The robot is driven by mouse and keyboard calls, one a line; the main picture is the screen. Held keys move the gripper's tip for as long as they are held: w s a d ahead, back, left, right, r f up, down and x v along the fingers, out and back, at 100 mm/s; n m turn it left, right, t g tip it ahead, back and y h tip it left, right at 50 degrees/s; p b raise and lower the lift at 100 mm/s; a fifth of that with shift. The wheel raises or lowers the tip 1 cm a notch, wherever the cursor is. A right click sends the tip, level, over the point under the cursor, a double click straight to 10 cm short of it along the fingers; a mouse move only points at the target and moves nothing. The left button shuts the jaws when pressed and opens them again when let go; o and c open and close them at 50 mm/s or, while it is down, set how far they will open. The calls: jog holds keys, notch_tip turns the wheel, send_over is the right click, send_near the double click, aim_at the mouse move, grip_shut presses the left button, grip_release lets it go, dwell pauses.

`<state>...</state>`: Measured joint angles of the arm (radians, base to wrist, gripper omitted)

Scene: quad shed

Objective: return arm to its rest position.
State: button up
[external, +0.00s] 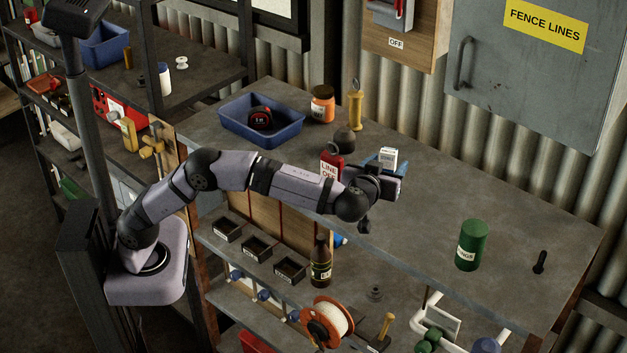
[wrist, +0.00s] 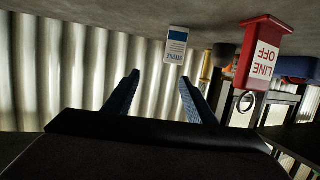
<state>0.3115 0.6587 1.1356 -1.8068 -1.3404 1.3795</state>
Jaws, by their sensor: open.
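My arm reaches out from its base over the grey bench top, with the forearm roughly level. My gripper (external: 390,164) is over the bench, pointing away towards the corrugated wall. In the wrist view its two blue fingers (wrist: 158,90) stand well apart with nothing held between them. A small white box with a blue label (wrist: 176,45) is beyond the fingertips, and it also shows in the external view (external: 389,155). A red LINE OFF tag (wrist: 262,55) is to the right of the fingers in the wrist view, and in the external view (external: 331,163) it stands just behind my forearm.
A blue tray (external: 233,129) holding a tape measure, an orange jar (external: 322,104), a yellow-handled tool (external: 355,106) and a dark round object (external: 344,141) stand towards the back. A green can (external: 471,246) and a small black item (external: 540,262) are to the right. Bench between is clear.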

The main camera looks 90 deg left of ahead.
jog(key=w+d+r+m+t+h+b, duration=0.1)
jog(key=w+d+m+t+h, duration=0.2)
jog(key=d+m+t+h, duration=0.25)
jog(key=w+d+r+m+t+h+b, duration=0.1)
jog(key=w+d+m+t+h, duration=0.25)
jog(key=d+m+h, duration=0.35)
jog(key=s+d+f+m+g+h, duration=0.5)
jog(key=s+d+f+m+h, duration=0.1)
jog(key=s+d+f, duration=0.4)
jog(key=s+a+f+n+g+y, duration=0.1)
jog(key=s+a+f, duration=0.4)
jog(key=s, duration=0.6)
jog(key=s+a+f+n+g+y, duration=0.2)
jog(key=s+a+f+g, duration=0.4)
jog(key=s, duration=0.6)
jog(key=s+a+f+n+g+y+p, duration=0.1)
jog(key=s+a+f+n+g+y, duration=0.1)
jog(key=s+a+f, duration=0.4)
jog(key=s+f+n+g, duration=0.1)
jog(key=s+f+g, duration=0.1)
jog(key=s, duration=0.3)
jog(key=shift+s+f, duration=0.4)
jog(key=shift+f, duration=0.1)
